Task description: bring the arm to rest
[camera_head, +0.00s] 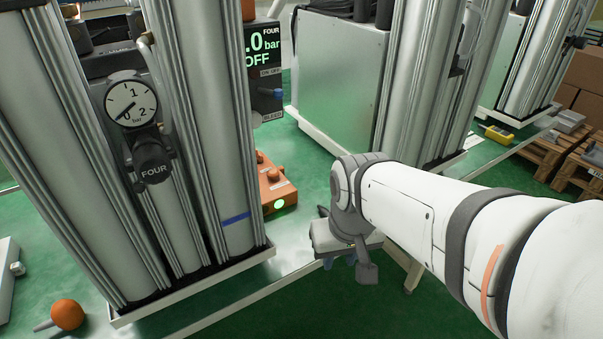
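My white arm (400,205) reaches in from the right edge to a grey joint at mid-picture. Below that joint are grey parts that look like my wrist and gripper (350,262), over the green floor and in front of the metal columns. The finger shape is unclear, so I cannot tell whether it is open or shut. Nothing held can be made out.
Column group FOUR (190,150) stands close on the left, with a pressure gauge (131,103) and a black knob (153,160). A display (262,55) reads OFF. An orange box (272,187) and an orange ball (67,314) are on the floor. Pallets (550,150) stand right.

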